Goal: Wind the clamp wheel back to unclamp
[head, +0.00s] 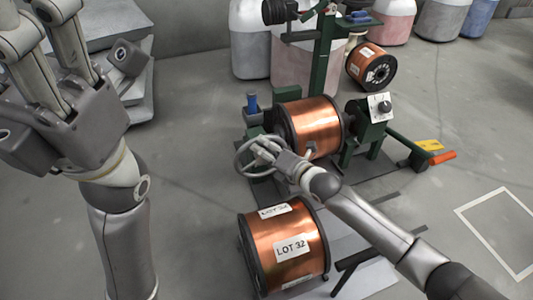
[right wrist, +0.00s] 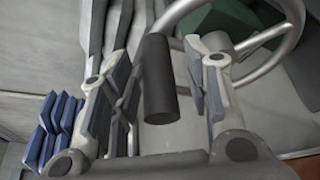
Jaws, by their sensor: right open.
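The clamp wheel (head: 240,160) is a grey hand wheel at the left end of the green spool stand; its rim and spokes also show in the right wrist view (right wrist: 298,28). My right gripper (head: 263,147) is at the wheel and covers part of it. In the right wrist view my right gripper (right wrist: 160,85) is open, with a dark cylindrical handle (right wrist: 160,80) between its fingers and gaps beside it. A copper spool (head: 312,125) sits in the stand. My left gripper (head: 50,75) is raised at the upper left, away from the wheel; its fingertips are unclear.
A copper spool marked LOT 32 (head: 285,245) stands on the floor in front. Another spool (head: 371,66) and several drums (head: 385,20) are behind. An orange-ended lever (head: 442,157) sticks out at the right. A white floor outline (head: 510,225) encloses bare floor.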

